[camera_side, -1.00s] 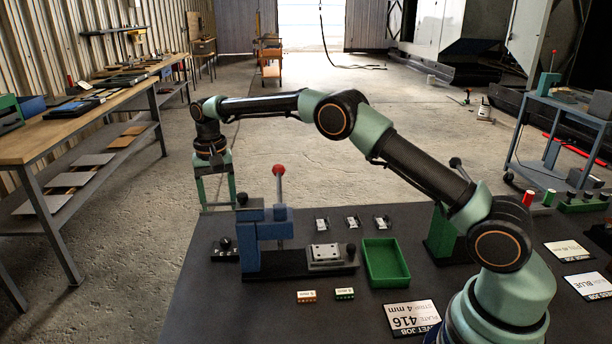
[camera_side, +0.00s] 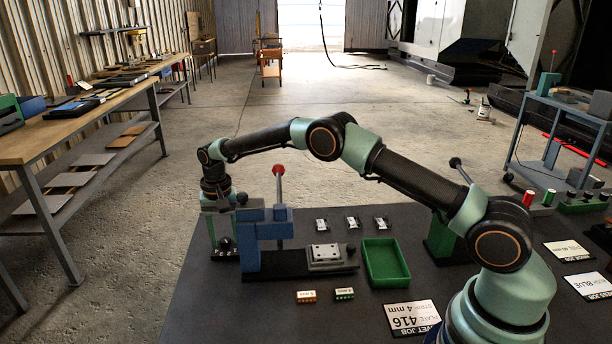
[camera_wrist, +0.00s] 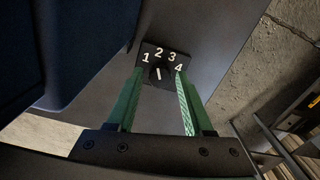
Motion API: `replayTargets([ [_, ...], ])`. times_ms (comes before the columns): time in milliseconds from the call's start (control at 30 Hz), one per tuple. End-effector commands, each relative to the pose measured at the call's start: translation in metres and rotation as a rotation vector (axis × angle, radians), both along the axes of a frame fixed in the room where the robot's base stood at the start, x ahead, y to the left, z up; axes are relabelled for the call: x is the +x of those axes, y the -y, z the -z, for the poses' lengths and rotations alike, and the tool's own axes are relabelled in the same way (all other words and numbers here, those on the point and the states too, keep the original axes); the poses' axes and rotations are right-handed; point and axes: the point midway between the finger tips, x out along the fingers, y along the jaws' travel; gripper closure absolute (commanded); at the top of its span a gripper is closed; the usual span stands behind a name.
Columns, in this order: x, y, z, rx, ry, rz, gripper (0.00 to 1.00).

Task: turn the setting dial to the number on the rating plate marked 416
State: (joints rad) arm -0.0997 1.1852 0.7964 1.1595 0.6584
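The setting dial (camera_wrist: 158,75) is a small dark knob with a white mark on a black plate numbered 1 to 4. The mark runs roughly up the picture, tilted slightly left; I cannot tell exactly which number it meets. My gripper (camera_wrist: 160,76) is open, its two green fingers on either side of the knob with gaps visible. In the side view my gripper (camera_side: 224,246) is low over the dial block (camera_side: 229,255), at the bench's left edge. The job card (camera_side: 411,317) reads plate 416, stop 4 mm, and lies at the front.
A blue riveting press (camera_side: 262,238) with a red-knobbed lever stands just right of the dial. A green tray (camera_side: 385,280), small metal parts (camera_side: 352,223) and two small labelled blocks (camera_side: 325,295) lie further right. Other cards (camera_side: 590,283) lie at the right.

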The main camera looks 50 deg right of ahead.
Motion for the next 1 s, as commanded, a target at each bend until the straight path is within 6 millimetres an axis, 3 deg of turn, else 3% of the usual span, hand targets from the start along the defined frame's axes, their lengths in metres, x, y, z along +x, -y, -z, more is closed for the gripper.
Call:
replayTargets([
  [33, 0.0000, 0.0000, -0.0002, 0.000, 0.000, 0.000, 0.72],
  [100, 0.0000, 0.0000, -0.0002, 0.000, 0.000, 0.000, 0.99],
  [133, 0.0000, 0.0000, -0.0003, 0.000, 0.000, 0.000, 1.00],
  [767, 0.0005, 0.0002, -0.0007, 0.000, 0.000, 0.141, 1.00],
  [800, 0.0005, 0.0002, -0.0007, 0.000, 0.000, 0.141, 0.60],
  [867, 0.0005, 0.0002, -0.0008, 0.000, 0.000, 0.141, 0.37],
  [1000, 0.0005, 0.0002, -0.0007, 0.000, 0.000, 0.140, 0.34],
])
